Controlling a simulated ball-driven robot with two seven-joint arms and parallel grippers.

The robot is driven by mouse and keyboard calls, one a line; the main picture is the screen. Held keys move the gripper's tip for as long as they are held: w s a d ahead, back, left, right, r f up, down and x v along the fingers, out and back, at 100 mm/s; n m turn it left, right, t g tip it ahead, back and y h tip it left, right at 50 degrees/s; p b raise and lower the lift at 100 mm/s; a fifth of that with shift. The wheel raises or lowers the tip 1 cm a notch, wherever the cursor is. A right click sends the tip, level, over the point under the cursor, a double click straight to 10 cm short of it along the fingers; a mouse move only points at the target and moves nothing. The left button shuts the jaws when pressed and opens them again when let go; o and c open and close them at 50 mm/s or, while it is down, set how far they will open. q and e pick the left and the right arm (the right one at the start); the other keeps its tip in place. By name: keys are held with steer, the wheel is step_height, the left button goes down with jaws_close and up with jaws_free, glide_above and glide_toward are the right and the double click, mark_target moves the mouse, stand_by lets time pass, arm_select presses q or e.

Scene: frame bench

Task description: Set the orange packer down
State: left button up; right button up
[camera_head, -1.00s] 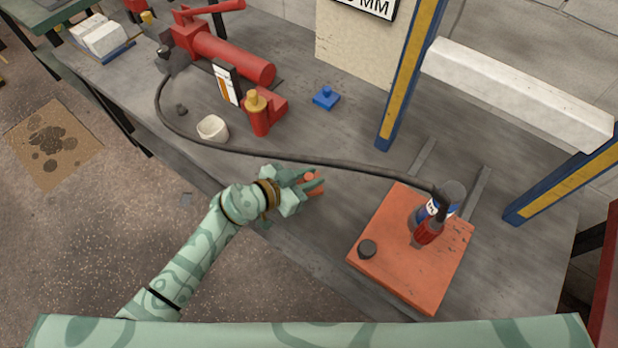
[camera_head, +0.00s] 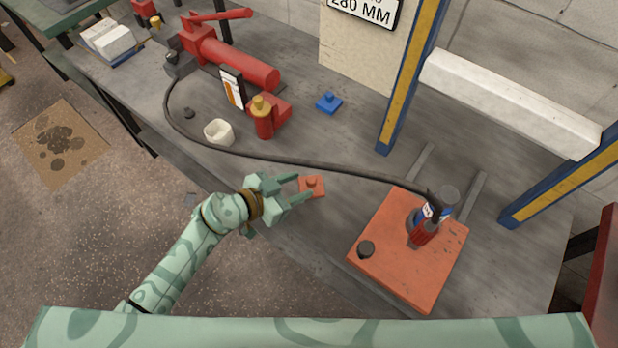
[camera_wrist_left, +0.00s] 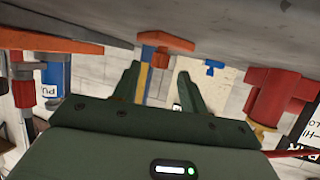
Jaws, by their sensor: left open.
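The orange packer (camera_head: 311,187) is a small flat block with a round knob on top. It sits upright on the grey bench near its front edge. My left gripper (camera_head: 303,188) is open, its fingers pointing at the packer from the left. In the left wrist view, which is upside down, the packer (camera_wrist_left: 166,42) rests against the bench surface just beyond the spread fingertips (camera_wrist_left: 157,75), apart from them. My right gripper is not in view.
A black hose (camera_head: 285,158) runs across the bench behind the packer.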

arm_select(q)
steer(key=p+v, duration=0.2)
steer(key=v, duration=0.5)
steer(key=shift+r, duration=0.1)
